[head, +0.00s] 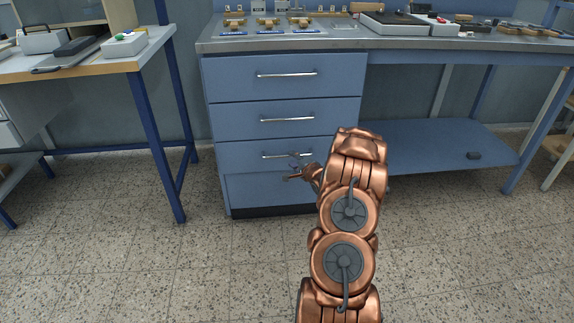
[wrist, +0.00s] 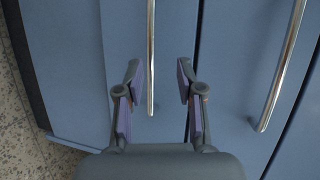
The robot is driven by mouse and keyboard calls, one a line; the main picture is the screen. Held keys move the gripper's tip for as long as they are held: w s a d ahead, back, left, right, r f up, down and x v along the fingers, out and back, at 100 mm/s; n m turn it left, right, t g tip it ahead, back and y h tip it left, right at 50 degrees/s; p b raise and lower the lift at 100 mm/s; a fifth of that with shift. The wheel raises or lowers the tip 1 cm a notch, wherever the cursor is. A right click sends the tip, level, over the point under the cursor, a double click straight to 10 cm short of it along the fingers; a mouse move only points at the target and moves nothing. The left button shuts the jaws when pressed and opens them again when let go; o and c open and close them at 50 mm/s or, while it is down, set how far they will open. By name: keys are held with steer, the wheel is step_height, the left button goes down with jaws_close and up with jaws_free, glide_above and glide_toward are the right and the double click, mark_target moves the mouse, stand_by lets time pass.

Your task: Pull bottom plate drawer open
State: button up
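The blue drawer cabinet (head: 215,125) has several stacked fronts with silver bar handles. The lowest front with a handle (head: 245,158) looks shut or nearly shut; I cannot tell exactly. Below it is a plain blue panel (head: 265,190) with no handle showing. My gripper (head: 297,172) is in front of this lowest handle, which is partly covered by it in the head view. In the wrist view, turned sideways, my open fingers (wrist: 159,80) stand on either side of the bar handle (wrist: 151,40), apart from it, with the bar nearer the left finger.
The handle of the drawer above (wrist: 285,65) is right of my fingers in the wrist view. A blue lower shelf (head: 430,145) is to the right of the cabinet. A side table with a blue leg (head: 158,150) stands left. The speckled floor (head: 200,270) in front is clear.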

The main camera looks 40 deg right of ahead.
mark_target(287, 156)
steer(key=shift+m+t, duration=0.3)
steer(key=shift+w+d+f+b, duration=0.4)
steer(key=shift+w+f, duration=0.1)
steer(key=shift+w, duration=0.6)
steer(key=shift+w+d+f+b, duration=0.45)
steer(key=shift+w+f, duration=0.1)
steer(key=shift+w, duration=0.6)
steer(key=shift+w+d+f+b, duration=0.4)
steer(key=shift+w+f, duration=0.1)
steer(key=shift+w, duration=0.6)
jaws_close()
